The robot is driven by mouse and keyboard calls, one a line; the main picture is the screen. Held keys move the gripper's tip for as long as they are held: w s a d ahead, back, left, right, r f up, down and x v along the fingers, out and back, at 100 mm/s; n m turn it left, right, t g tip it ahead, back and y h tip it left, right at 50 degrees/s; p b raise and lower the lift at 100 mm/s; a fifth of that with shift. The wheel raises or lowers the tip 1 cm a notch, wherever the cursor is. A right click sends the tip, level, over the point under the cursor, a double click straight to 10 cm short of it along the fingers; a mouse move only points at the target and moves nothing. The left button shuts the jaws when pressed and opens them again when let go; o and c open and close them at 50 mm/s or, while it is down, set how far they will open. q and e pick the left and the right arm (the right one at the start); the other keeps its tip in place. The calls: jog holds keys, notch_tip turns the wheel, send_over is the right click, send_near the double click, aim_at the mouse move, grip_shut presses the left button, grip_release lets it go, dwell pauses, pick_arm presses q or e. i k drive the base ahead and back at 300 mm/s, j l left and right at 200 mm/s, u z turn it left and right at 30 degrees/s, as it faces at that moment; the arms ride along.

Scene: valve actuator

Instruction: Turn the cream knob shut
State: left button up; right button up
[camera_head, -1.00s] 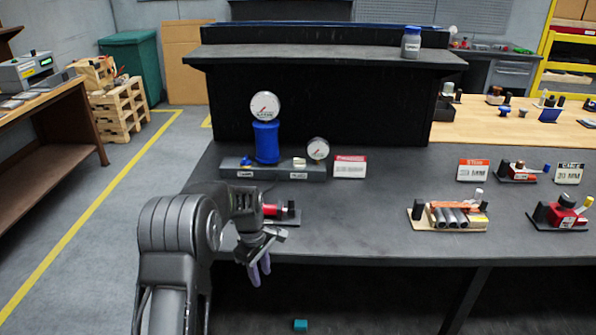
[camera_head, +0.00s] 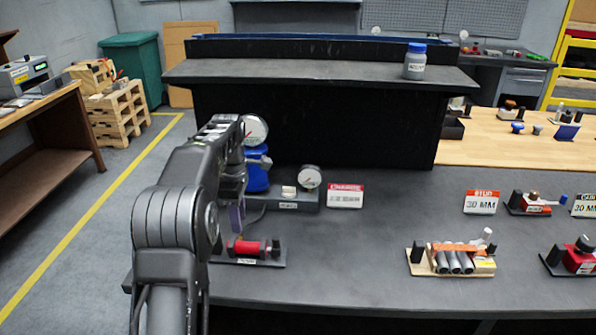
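The cream knob (camera_head: 289,192) sits on the dark valve base (camera_head: 310,201), right of the blue cylinder (camera_head: 257,172). A small gauge (camera_head: 309,177) stands just right of the knob, and a larger gauge (camera_head: 256,130) tops the cylinder. My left gripper (camera_head: 237,218) points down left of the knob and nearer the front, apart from it. Its purple fingers show edge-on, so I cannot tell whether they are open. My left arm hides the left end of the base and part of the cylinder. My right gripper is not in view.
A red cylindrical fixture (camera_head: 247,248) lies just below my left gripper. A red-and-white sign (camera_head: 345,196) stands right of the base. A fixture with grey tubes (camera_head: 452,260) is further right. The tabletop between them is clear. A raised shelf (camera_head: 320,73) runs behind.

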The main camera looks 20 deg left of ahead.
aim_at(287, 191)
jog(key=i, duration=0.95)
